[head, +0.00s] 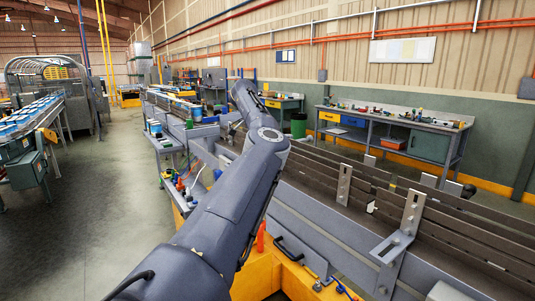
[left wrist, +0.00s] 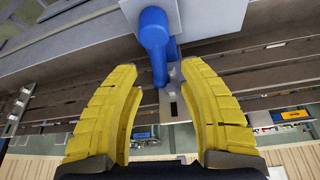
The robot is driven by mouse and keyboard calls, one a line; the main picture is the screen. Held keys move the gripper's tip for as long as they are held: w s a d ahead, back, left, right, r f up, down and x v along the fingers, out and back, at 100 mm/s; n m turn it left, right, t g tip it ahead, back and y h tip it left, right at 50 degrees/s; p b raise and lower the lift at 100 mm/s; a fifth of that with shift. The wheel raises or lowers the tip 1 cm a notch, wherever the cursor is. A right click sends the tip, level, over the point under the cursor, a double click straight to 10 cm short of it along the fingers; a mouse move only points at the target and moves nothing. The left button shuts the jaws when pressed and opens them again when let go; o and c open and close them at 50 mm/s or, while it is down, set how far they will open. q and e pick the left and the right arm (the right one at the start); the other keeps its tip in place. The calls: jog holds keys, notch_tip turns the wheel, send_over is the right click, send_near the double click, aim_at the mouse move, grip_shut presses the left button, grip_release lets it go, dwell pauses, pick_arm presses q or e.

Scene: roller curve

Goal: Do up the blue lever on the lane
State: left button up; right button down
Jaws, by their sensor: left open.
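The blue lever (left wrist: 154,42) shows in the left wrist view at the top middle. It has a rounded head and a narrower arm, and sits against a grey metal plate (left wrist: 215,18). My left gripper (left wrist: 160,70) has two yellow ribbed fingers, spread apart and empty. The lower end of the lever lies between the fingertips in the picture; I cannot tell whether they touch it. In the head view my left arm reaches over the lane (head: 330,215), and I cannot make out its gripper or the lever. My right gripper is in neither view.
Upright slotted grey brackets (head: 409,225) stand along the near side of the lane. A black handle (head: 300,249) and a red-orange knob (head: 261,237) are on the yellow frame below. A workbench (head: 390,130) stands behind; the floor (head: 110,200) at left is clear.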

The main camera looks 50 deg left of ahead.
pick_arm(q)
jog(key=shift+x, duration=0.9)
jog(key=shift+c, duration=0.3)
grip_shut()
